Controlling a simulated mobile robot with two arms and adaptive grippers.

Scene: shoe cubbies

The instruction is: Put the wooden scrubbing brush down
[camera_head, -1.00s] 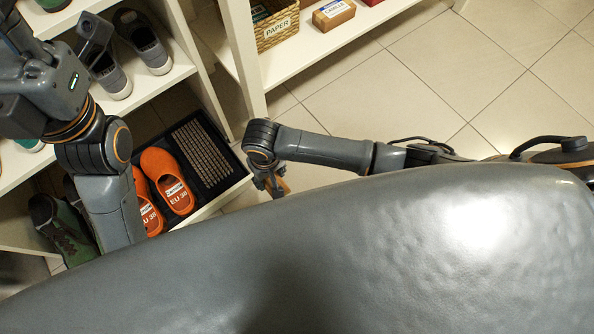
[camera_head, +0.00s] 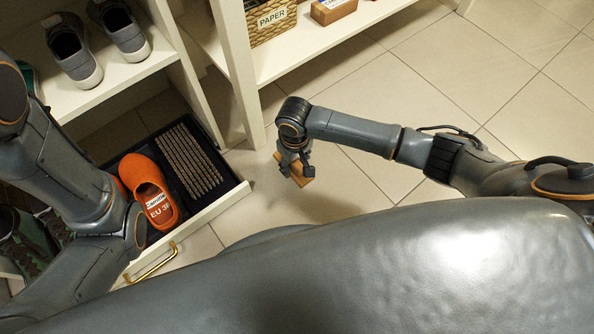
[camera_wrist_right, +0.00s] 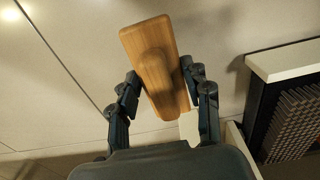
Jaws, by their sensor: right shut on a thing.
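The wooden scrubbing brush (camera_head: 301,180) is a light tan block in my right gripper (camera_head: 295,167), over the tiled floor to the right of the open drawer. In the right wrist view the brush (camera_wrist_right: 150,45) has a flat oblong body with a raised rounded grip facing the camera. The fingers of my right gripper (camera_wrist_right: 163,88) are on both sides of that grip. The brush is tilted in this view. Its underside is hidden, and I cannot tell its exact height above the floor. My left arm crosses the left of the head view, but its gripper is out of view.
An open drawer (camera_head: 222,203) with a brass handle (camera_head: 152,262) holds orange clogs (camera_head: 150,190) and a dark ribbed mat (camera_head: 190,160). Shelves with grey shoes (camera_head: 75,50) and a PAPER basket (camera_head: 271,20) stand behind. Tiled floor (camera_head: 420,90) is clear at the right.

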